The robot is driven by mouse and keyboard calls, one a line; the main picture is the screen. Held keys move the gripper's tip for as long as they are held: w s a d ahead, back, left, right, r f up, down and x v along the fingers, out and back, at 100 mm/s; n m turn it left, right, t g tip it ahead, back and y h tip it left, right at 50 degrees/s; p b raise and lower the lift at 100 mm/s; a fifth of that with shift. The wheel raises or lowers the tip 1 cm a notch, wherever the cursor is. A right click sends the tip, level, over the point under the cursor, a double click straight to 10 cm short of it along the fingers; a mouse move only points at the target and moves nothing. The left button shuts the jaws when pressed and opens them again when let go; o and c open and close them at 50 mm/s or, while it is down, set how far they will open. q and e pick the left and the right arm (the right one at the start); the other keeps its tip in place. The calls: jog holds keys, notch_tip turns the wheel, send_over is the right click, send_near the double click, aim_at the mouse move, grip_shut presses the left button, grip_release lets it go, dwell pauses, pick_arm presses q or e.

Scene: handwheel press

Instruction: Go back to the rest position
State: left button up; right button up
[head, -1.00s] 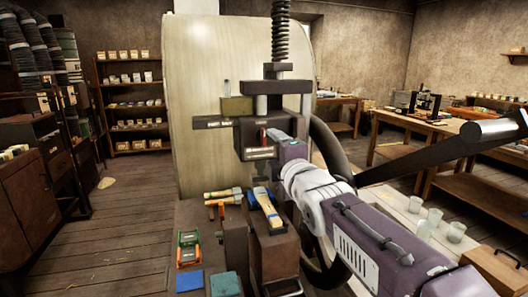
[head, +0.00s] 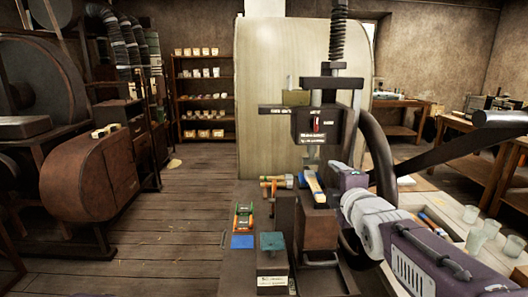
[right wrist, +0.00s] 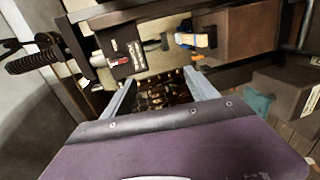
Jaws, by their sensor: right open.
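The handwheel press (head: 318,122) stands in the middle of the head view, with a threaded screw (head: 338,38) above. Its dark handwheel (head: 377,150) is at its right. My right gripper (head: 345,179) is low beside the press, just right of the block bearing a blue and yellow tool (head: 313,185). The arm hides part of the wheel. In the right wrist view my right gripper (right wrist: 160,90) is open, with its two grey fingers apart and nothing between them. The press head (right wrist: 125,50) and the tool (right wrist: 197,38) lie beyond the fingers. My left gripper is not in view.
A long dark bar (head: 445,148) with a cylindrical grip (head: 498,118) reaches right over my arm. Clear glasses (head: 482,238) stand at the right. A blue pad (head: 242,242) and an orange-green item (head: 244,216) lie at the front. Open floor (head: 165,220) is at left.

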jog(key=s+f+m+g, duration=0.4)
jog(key=s+f, duration=0.1)
jog(key=f, duration=0.8)
jog(key=s+f+m+g, duration=0.3)
jog(key=s+f+g, duration=0.15)
jog(key=f, duration=0.85)
jog(key=s+f+m+g, duration=0.3)
jog(key=s+f+m, duration=0.25)
jog(key=s, duration=0.25)
jog(key=s+f+m+g, duration=0.4)
jog(key=s+f+m, duration=0.15)
jog(key=s, duration=0.35)
pick_arm(q)
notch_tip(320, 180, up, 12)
jog(key=p, duration=1.2)
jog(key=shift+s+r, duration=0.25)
pick_arm(e)
notch_tip(320, 180, up, 13)
jog(key=shift+w+d+m+t, duration=0.2)
jog(key=shift+w+m+t, duration=0.1)
jog(key=shift+t, duration=0.05)
jog(key=shift+r, duration=0.1)
